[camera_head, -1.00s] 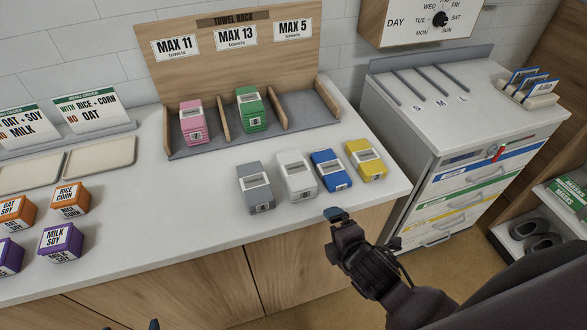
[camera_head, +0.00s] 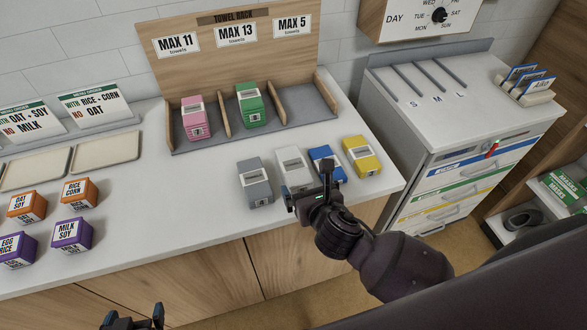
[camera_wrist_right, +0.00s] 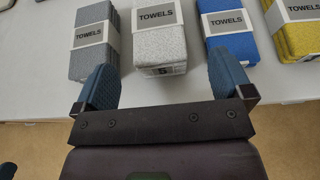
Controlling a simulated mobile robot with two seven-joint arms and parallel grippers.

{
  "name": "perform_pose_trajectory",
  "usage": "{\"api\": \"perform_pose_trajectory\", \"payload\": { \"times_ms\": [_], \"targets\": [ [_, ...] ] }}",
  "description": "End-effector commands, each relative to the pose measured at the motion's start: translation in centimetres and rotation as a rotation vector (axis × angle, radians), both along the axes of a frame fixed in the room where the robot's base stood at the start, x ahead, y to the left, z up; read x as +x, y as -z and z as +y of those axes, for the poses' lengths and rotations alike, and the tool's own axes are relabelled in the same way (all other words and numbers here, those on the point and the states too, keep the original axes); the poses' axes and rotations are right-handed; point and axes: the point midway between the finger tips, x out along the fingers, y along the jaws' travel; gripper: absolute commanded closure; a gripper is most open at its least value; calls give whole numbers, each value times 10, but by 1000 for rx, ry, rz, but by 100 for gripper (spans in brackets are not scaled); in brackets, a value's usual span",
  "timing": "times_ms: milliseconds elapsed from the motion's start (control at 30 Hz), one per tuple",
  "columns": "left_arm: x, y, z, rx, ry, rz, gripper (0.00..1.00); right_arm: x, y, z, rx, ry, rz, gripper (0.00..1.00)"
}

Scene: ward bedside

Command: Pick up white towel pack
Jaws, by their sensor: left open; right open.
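The white towel pack (camera_head: 292,168) lies on the counter between the grey pack (camera_head: 256,183) and the blue pack (camera_head: 324,165). My right gripper (camera_head: 310,192) is open at the counter's front edge, just in front of the white pack and partly over its near end in the head view. In the right wrist view the white pack (camera_wrist_right: 159,36) shows a TOWELS band and a number 5 on its near end. It lies ahead between the open fingers of my right gripper (camera_wrist_right: 165,88), which appear short of it. My left gripper (camera_head: 133,318) is open and empty at the bottom edge.
A yellow pack (camera_head: 361,157) lies right of the blue one. The towel rack (camera_head: 300,108) behind holds a pink pack (camera_head: 196,118) and a green pack (camera_head: 250,103); its right bay is empty. Orange and purple boxes stand at left. A drawer cart (camera_head: 450,130) stands right.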

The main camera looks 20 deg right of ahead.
Motion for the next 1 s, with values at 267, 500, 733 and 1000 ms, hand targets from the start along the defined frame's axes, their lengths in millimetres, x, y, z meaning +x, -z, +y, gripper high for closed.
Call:
{"api": "perform_pose_trajectory", "payload": {
  "times_ms": [267, 500, 733, 1000],
  "targets": [
    [0, -1, 0, 0, 0, -3, 7, 20, 9, 1, 3, 1, 1, 2],
    [0, -3, -1, -1, 0, -2, 7, 44, 20, 5, 5, 2, 1, 2],
    [0, -4, -1, -1, 0, -1, 7, 64, 29, 6, 5, 2, 1, 2],
    [-1, -3, -1, -2, 0, 1, 7, 66, 30, 6, 4, 1, 1, 2]
  ]
}}
